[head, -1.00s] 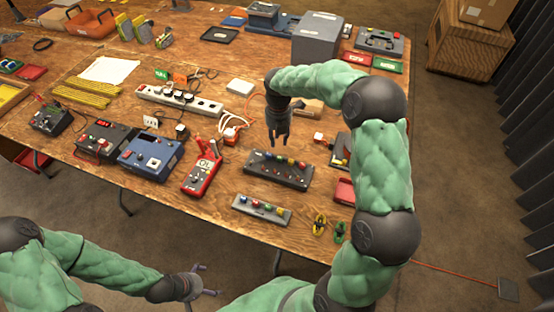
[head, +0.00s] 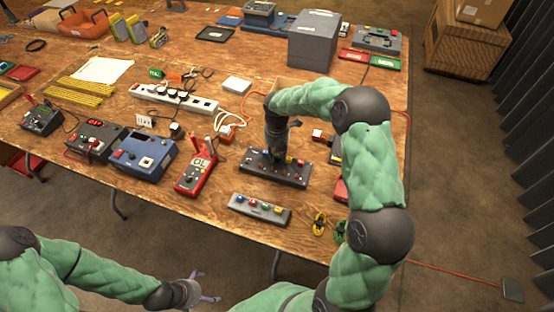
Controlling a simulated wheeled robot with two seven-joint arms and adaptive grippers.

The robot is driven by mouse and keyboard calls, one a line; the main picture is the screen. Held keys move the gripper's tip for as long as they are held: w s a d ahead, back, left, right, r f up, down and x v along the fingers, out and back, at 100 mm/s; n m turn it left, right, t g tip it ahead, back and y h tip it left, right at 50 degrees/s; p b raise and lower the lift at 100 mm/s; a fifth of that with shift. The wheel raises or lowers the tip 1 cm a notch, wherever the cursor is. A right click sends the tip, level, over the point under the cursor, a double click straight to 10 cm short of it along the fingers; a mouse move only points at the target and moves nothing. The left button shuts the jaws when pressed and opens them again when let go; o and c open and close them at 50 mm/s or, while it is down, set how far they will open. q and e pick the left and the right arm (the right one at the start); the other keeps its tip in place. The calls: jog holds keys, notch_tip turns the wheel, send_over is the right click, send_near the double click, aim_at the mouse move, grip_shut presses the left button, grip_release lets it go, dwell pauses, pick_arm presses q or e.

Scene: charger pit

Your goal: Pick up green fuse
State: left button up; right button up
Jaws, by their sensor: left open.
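My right gripper (head: 272,154) points down at the dark block (head: 302,182) that carries a row of small coloured pieces. Its fingers hide part of the row, and I cannot tell whether they touch or grip a piece. The green fuse cannot be made out with certainty among these small pieces. A smaller grey block (head: 236,208) in front also carries a row of coloured pieces. My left gripper (head: 207,286) is open and empty, off the table's front edge at the lower left.
A red multimeter (head: 195,174) and a blue device (head: 143,157) stand left of the dark block. A white power strip (head: 172,98) lies behind. Yellow and green clips (head: 320,222) lie near the front edge. A grey box (head: 314,42) stands at the back.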

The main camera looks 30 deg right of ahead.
aim_at(277, 154)
jog(key=c, duration=0.6)
jog(key=shift+r, duration=0.1)
jog(key=shift+r, duration=0.45)
notch_tip(277, 154, up, 2)
jog(key=shift+r+p, duration=0.1)
jog(key=shift+p, duration=0.55)
jog(key=s+a+r+p, duration=0.5)
jog(key=a+r, duration=0.5)
jog(key=a, duration=0.2)
jog(key=shift+s+a, duration=0.3)
jog(key=shift+s, duration=0.25)
